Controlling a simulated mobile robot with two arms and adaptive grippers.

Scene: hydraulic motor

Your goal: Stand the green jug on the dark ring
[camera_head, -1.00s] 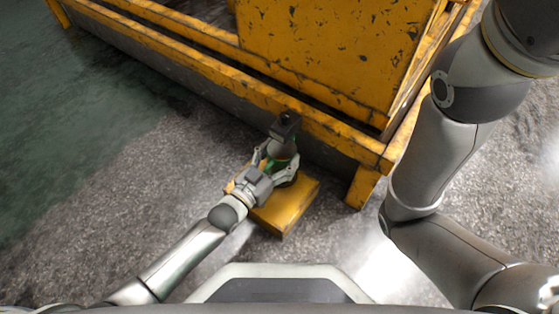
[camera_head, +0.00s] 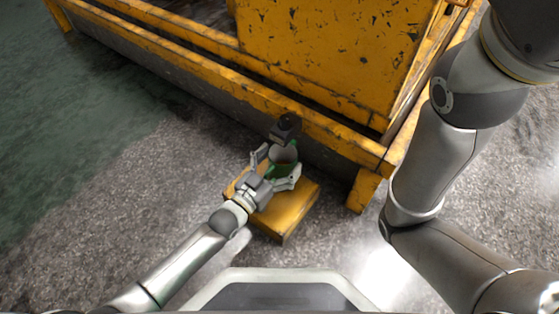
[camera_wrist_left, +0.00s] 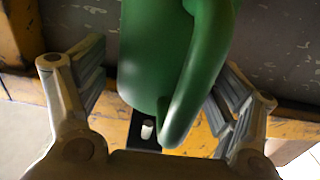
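The green jug (camera_head: 282,168) looks upright above the yellow block (camera_head: 290,220), its open mouth facing up. In the left wrist view the jug (camera_wrist_left: 160,50) fills the middle, its handle (camera_wrist_left: 192,100) towards me. My left gripper (camera_head: 277,168) is open around the jug. In the wrist view, its fingers (camera_wrist_left: 160,90) stand on either side, with a gap between the left pad and the jug. I cannot make out the dark ring; the jug and gripper hide the area below. My right gripper is out of view.
A large worn yellow machine frame (camera_head: 330,135) runs just behind the jug. A dark box-like thing (camera_head: 286,126) is close behind the jug's rim. A white peg on a dark plate (camera_wrist_left: 147,129) shows below the jug. Grey floor (camera_head: 130,200) is free at left.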

